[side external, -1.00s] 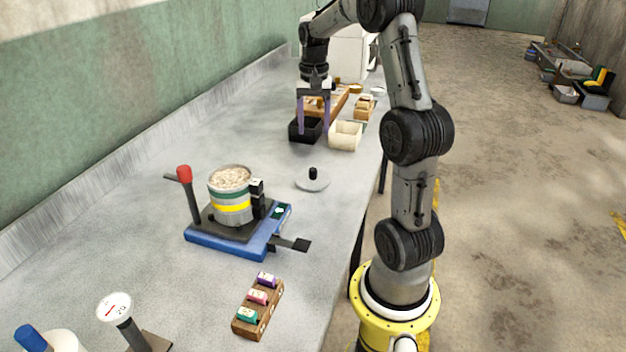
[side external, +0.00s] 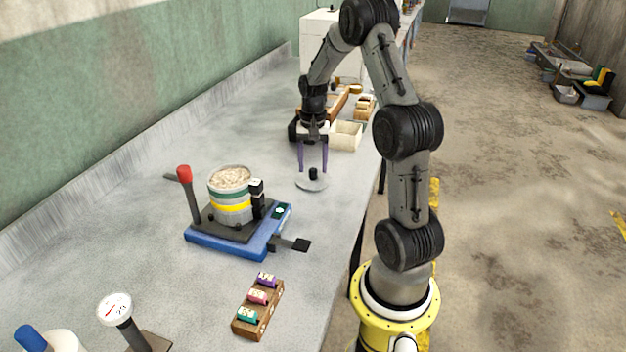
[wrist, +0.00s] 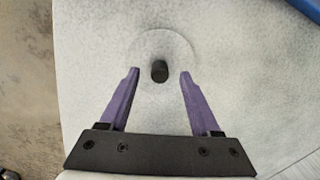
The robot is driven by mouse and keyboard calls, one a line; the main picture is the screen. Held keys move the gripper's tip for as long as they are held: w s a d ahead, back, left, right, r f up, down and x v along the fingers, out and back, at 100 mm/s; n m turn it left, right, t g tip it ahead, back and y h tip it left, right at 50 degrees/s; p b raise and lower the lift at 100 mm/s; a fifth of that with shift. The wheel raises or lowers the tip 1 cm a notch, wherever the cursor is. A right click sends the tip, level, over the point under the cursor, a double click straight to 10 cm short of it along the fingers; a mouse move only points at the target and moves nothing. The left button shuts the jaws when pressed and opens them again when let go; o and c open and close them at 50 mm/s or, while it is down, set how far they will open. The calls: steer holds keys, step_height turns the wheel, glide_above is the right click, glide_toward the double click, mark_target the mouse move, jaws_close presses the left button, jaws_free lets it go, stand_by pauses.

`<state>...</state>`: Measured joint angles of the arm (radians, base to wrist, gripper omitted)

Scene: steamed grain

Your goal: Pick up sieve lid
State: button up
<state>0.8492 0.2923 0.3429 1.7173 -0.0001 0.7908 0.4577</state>
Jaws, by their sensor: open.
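The sieve lid (side external: 311,183) is a flat, pale grey disc with a black knob (side external: 313,173) upright at its centre. It lies on the grey worktop, right of the blue device. In the wrist view the lid (wrist: 172,45) nearly blends with the worktop, and its black knob (wrist: 159,71) stands out. My gripper (side external: 313,169) is open, with two purple fingers pointing down over the lid, one on either side of the knob. In the wrist view the fingertips of my gripper (wrist: 160,73) flank the knob with clear gaps. Nothing is between the fingers except the knob; whether they touch the lid cannot be told.
A blue-based device (side external: 228,240) holds a banded pot of grain (side external: 231,199), with a red-topped lever (side external: 186,178) beside it. A cream bin (side external: 346,136) stands behind my gripper. A wooden rack of small coloured pieces (side external: 258,312) lies in front. Worktop around the lid is clear.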

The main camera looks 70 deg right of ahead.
steer(key=shift+f, duration=0.85)
jaws_close()
